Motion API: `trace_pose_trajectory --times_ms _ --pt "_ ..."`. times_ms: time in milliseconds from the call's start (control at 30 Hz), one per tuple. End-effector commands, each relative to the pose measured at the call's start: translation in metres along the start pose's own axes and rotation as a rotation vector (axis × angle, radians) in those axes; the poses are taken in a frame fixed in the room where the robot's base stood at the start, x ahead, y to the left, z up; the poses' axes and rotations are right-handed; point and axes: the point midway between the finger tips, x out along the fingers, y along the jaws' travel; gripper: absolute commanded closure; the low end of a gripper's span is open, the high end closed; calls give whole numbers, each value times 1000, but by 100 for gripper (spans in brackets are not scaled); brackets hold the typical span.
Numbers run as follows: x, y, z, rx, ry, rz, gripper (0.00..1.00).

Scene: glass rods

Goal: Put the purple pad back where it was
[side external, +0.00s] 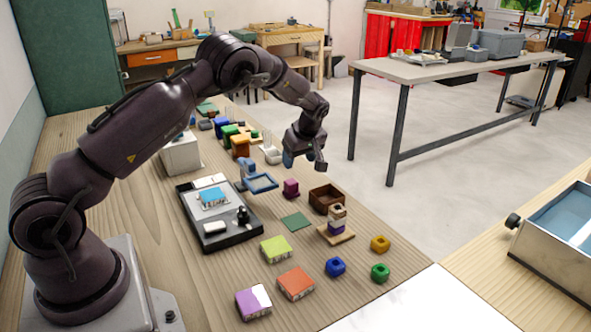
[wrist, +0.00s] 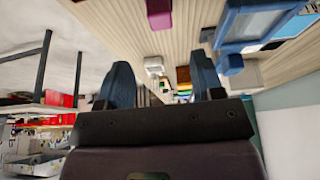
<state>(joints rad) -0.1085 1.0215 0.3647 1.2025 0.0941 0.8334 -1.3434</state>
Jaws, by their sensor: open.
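The purple pad (side external: 253,302) lies flat on the wooden table near its front edge, with a bright white patch on its top. An orange pad (side external: 296,284) lies just right of it and a lime-green pad (side external: 276,249) behind it. A blue pad (side external: 213,197) sits on the black-edged board (side external: 244,234). My gripper (side external: 304,160) is open and empty, raised above the far part of the table, well away from the purple pad. In the wrist view its two blue fingers (wrist: 163,85) stand apart with nothing between them. The purple pad is not recognizable in the wrist view.
A magenta block (side external: 291,187), a blue tray (side external: 261,182), a brown box (side external: 325,198) and a stacked block tower (side external: 337,221) stand below and around my gripper. A flat green square (side external: 297,221) lies mid-table. Blue, green and yellow nuts (side external: 335,267) sit at right.

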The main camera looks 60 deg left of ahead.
Motion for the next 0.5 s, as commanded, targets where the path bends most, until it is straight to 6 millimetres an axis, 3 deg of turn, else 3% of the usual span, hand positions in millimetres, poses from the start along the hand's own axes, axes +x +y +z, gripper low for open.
trace_pose_trajectory --times_ms 167,267,367,500 --pt "-18 -1 0 6 -4 5 39" --pt "-42 -4 -1 41 -27 28 39" --pt "-83 -15 1 119 -68 74 39" --pt "-151 -45 11 290 -129 168 39"
